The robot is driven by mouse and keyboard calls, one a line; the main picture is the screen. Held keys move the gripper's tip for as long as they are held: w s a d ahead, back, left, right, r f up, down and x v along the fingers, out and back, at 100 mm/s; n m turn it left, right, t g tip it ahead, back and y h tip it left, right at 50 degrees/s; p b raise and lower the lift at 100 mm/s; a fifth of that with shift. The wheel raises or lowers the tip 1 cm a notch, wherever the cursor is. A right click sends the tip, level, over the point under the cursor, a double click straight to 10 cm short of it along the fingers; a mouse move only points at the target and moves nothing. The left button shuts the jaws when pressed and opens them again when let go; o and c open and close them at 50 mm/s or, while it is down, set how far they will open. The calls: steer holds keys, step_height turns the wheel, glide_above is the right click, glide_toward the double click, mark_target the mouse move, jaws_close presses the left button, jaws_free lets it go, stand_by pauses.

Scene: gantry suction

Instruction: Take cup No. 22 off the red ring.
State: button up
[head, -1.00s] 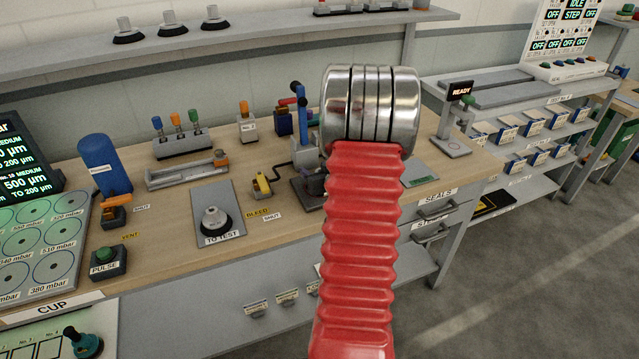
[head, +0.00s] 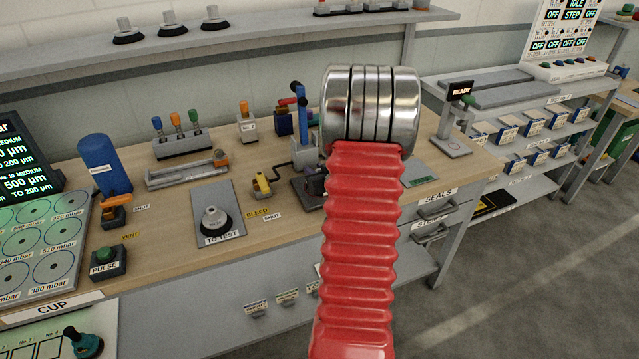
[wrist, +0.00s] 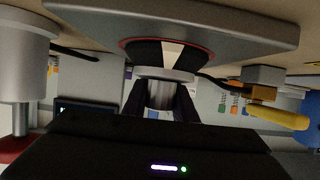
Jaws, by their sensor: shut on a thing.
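In the wrist view a suction cup (wrist: 148,53) with a dark rubber skirt, a pale patch and a metal collar meets a grey plate (wrist: 230,20). A thin red ring (wrist: 205,58) shows around the skirt's edge. No number is readable on the cup, and I cannot tell whether a small gap separates it from the plate. My gripper (wrist: 160,98) is shut on the cup's metal stem, one black finger on each side. In the head view my gripper and this cup are hidden behind the red ribbed sleeve and metal end of my arm.
Another cup (head: 214,218) stands on the "TO TEST" plate (head: 207,191). A yellow valve (head: 261,187) stands right of that plate; a yellow handle (wrist: 276,117) is near my gripper in the wrist view. A grey cylinder (wrist: 24,60) is at the left there.

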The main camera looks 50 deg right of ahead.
jaws_close()
steer(key=shift+r, duration=0.15)
step_height(320, 180, up, 10)
stand_by(0.5)
steer(key=shift+w+a, duration=0.1)
stand_by(0.4)
